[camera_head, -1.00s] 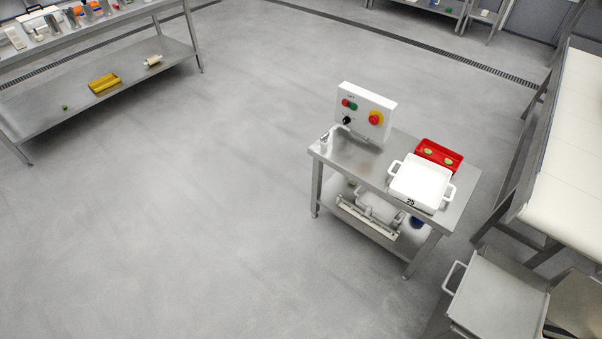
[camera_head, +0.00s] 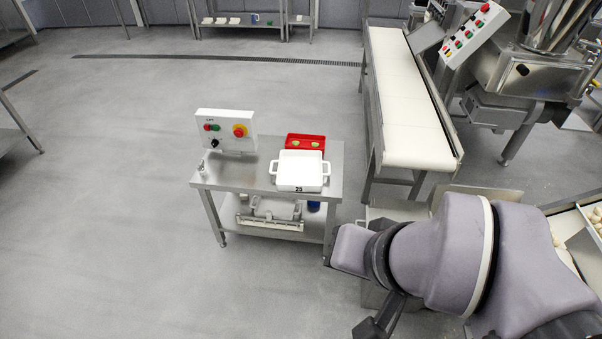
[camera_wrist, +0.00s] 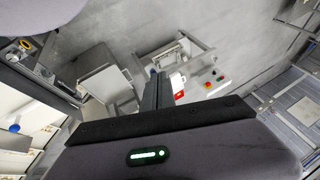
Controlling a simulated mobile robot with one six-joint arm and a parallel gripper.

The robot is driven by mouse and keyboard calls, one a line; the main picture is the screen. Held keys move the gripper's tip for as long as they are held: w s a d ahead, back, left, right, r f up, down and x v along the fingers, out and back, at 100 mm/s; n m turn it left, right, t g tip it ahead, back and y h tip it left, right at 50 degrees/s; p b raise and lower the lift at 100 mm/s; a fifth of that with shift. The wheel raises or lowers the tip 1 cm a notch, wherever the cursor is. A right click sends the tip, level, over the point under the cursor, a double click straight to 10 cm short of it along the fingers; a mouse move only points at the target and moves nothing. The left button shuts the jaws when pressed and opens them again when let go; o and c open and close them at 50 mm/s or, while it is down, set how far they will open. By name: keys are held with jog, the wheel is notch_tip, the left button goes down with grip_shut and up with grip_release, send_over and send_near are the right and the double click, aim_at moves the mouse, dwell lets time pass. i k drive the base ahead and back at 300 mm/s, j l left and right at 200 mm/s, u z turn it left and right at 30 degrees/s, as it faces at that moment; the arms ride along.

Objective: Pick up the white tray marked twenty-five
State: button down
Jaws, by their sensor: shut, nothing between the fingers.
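The white tray marked 25 (camera_head: 300,170) sits on top of a small steel table (camera_head: 228,176), near its right end. It has a handle on each side and the number on its front edge. In the wrist view the tray (camera_wrist: 177,80) shows partly, behind the fingers. My gripper (camera_wrist: 158,82) is shut and empty in the wrist view, away from the tray. In the head view my arm is at the lower right, and the fingertips cannot be clearly made out.
A red tray (camera_head: 305,141) with green items lies just behind the white tray. A control box (camera_head: 226,130) stands at the table's back left. A conveyor (camera_head: 408,110) stands to the right. The floor left of the table is clear.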

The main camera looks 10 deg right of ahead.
aim_at(298, 171)
jog(key=i+j+z, duration=0.6)
jog(key=j+z, duration=0.3)
jog(key=i+j+z, duration=0.2)
jog(key=j+z, duration=0.75)
jog(key=j, duration=0.25)
jog(key=j+z, duration=0.45)
jog(key=j, duration=0.2)
jog(key=k+j+z, duration=0.15)
jog(key=j+z, duration=0.3)
jog(key=j, duration=0.15)
